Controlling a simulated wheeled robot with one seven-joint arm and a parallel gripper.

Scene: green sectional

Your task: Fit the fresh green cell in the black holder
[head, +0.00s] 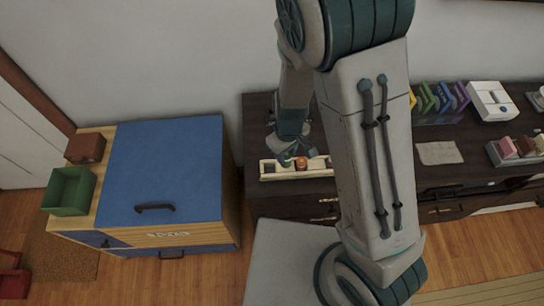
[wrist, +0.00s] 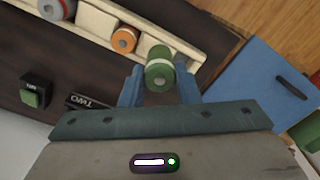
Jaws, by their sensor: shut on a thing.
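A green cell (wrist: 159,73) with a pale band is between the two blue fingers of my gripper (wrist: 160,92) in the wrist view. The gripper is shut on it, at the end of a cream rack (wrist: 195,57). I cannot tell whether the cell is clear of the rack. In the head view my gripper (head: 291,150) is over the rack (head: 267,171), partly hidden by my arm. A small black block with a green face (wrist: 35,92) sits on the dark top in the wrist view. I cannot tell whether it is the black holder.
An orange cell (wrist: 124,40) and a grey and red one (wrist: 56,8) are in the rack. A blue-topped cabinet (head: 165,165) with a green box (head: 69,191) stands left of the dark sideboard (head: 258,120).

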